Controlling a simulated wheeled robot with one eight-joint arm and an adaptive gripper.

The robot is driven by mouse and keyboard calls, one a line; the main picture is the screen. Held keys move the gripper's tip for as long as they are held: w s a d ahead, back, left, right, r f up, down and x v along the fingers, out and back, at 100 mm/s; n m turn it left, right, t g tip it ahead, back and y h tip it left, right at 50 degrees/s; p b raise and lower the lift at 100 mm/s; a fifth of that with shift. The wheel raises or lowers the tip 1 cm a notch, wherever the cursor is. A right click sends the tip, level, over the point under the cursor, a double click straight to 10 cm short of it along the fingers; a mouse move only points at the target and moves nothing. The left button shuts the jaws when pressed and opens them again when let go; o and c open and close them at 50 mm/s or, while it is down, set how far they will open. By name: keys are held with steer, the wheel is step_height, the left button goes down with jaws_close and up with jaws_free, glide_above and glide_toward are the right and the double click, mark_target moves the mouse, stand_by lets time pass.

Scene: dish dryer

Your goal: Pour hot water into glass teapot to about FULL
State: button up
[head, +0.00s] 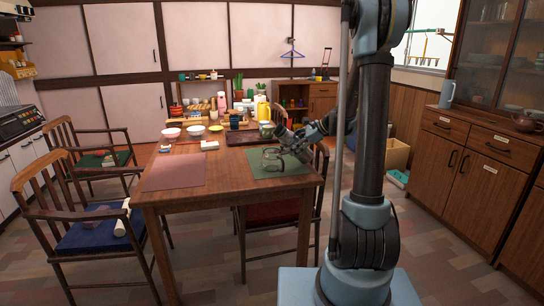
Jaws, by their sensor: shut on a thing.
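A clear glass teapot (271,159) stands on the dark green placemat (262,174) at the right front of the wooden table. It is small and see-through, so its lid and water level cannot be made out. My gripper (290,146) reaches in from the right, at the teapot's right side, and is shut on it. The exact hold is too small and dark to see. A yellow flask-like container (263,112) stands farther back on the table. A blue-grey jug (447,93) stands on the right-hand cabinet. Which one holds hot water cannot be told.
A pink placemat (174,173) lies at the table's left front. Bowls (172,133), a dark tray (242,137) and several small items crowd the table's back. The brown cabinet (478,160) borders the right.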

steer(key=shift+p, duration=0.35)
steer(key=shift+d+r+n+h+p, duration=0.15)
steer(key=shift+r+n+h+p, duration=0.15)
steer(key=shift+h+p, duration=0.45)
stand_by(0.6)
steer(key=shift+d+f+h+p, duration=0.1)
steer(key=shift+f+h+p, duration=0.35)
steer(key=shift+h, duration=0.5)
stand_by(0.4)
steer(key=shift+w+r+n+t+h+p, duration=0.1)
steer(key=shift+r+n+t+h+p, duration=0.35)
steer(key=shift+r+h+p, duration=0.3)
stand_by(1.1)
steer(key=shift+a+r+n+h+p, duration=0.25)
steer(key=shift+a+r+h+p, duration=0.25)
steer(key=shift+p, duration=0.2)
stand_by(2.4)
